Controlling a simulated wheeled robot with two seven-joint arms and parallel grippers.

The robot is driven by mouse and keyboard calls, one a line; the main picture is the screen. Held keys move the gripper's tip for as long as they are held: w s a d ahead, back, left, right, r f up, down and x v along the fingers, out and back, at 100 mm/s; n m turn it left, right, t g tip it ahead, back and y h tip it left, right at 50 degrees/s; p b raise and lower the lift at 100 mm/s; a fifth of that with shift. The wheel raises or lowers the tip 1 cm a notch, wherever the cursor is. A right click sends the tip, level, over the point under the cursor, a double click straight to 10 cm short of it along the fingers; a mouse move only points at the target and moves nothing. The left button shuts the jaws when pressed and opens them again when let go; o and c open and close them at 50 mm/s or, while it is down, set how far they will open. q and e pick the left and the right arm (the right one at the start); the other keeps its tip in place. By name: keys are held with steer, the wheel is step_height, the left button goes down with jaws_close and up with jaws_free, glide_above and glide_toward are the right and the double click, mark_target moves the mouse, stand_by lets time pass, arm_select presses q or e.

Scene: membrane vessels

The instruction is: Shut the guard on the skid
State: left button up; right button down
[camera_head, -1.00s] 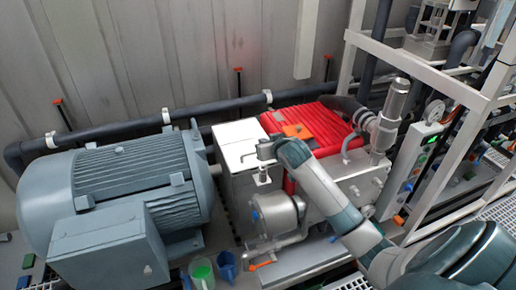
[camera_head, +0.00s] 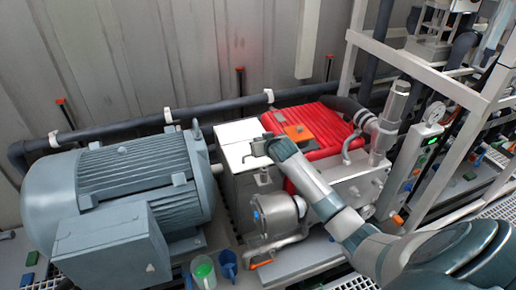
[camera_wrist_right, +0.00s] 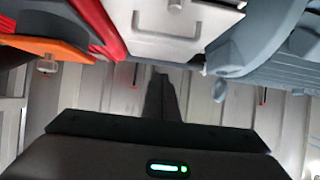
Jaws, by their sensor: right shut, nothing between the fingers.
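The guard appears to be the pale box-like cover (camera_head: 236,131) between the blue-grey motor (camera_head: 130,195) and the red finned pump unit (camera_head: 318,128) on the skid. Its top looks flat; whether it is fully closed is not clear. In the right wrist view, a pale panel with a bar handle (camera_wrist_right: 166,36), probably the guard, is at the top of the picture. My right gripper (camera_head: 258,147) is at the guard's right front part in the head view. Its fingers (camera_wrist_right: 160,95) are together and empty, apart from the handle in the wrist view. Contact with the guard cannot be told. My left gripper is out of view.
An orange plate (camera_head: 297,133) lies on the red unit. A dark pipe (camera_head: 110,131) runs along the wall.

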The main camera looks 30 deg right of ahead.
mark_target(258, 163)
steer(key=f, duration=0.1)
steer(key=w+f+p, duration=0.1)
steer(key=f, duration=0.1)
steer(key=shift+w+d, duration=0.15)
steer(key=shift+w, duration=0.15)
steer(key=shift+s+f+p, duration=0.25)
steer(key=shift+f+p, duration=0.2)
steer(key=shift+f, duration=0.55)
